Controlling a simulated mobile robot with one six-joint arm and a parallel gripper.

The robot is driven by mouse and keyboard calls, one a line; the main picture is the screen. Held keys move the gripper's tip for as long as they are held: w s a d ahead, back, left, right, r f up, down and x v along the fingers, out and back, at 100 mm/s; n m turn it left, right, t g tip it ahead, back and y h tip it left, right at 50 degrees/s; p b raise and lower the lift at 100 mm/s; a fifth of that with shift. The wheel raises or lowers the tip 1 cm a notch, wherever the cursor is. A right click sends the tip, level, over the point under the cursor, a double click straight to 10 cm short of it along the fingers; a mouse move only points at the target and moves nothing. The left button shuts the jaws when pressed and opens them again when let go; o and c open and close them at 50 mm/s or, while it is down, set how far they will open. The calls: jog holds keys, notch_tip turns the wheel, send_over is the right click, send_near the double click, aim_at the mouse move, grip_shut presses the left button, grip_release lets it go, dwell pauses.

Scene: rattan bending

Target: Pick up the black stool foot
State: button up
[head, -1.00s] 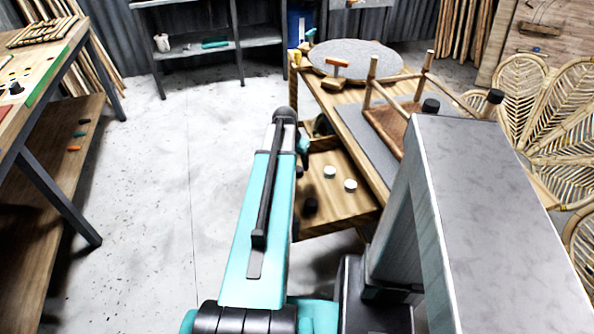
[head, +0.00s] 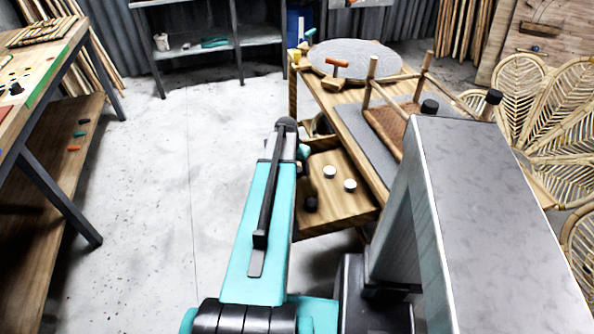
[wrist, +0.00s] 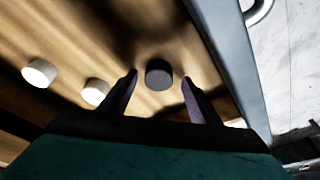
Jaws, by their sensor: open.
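The black stool foot (wrist: 158,74) lies on the wooden floor of the open drawer in the wrist view. My gripper (wrist: 160,78) is open, with one finger on either side of the foot's near edge. A gap shows between the foot and each fingertip, and I see no contact. In the head view my arm's end hides the gripper at the drawer (head: 345,212). A dark round piece (head: 311,204) shows in the drawer there; I cannot tell whether it is the same foot.
Two white feet (wrist: 40,72) (wrist: 96,91) lie left of the black foot. A grey drawer side (wrist: 222,50) runs close to the right finger. An upturned stool (head: 388,125) with black feet on its legs stands on the workbench (head: 352,135) above.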

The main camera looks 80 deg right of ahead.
jog(key=c, duration=1.1)
jog(key=shift+r, duration=0.1)
jog(key=shift+r+b, duration=0.45)
jog(key=shift+r, duration=4.45)
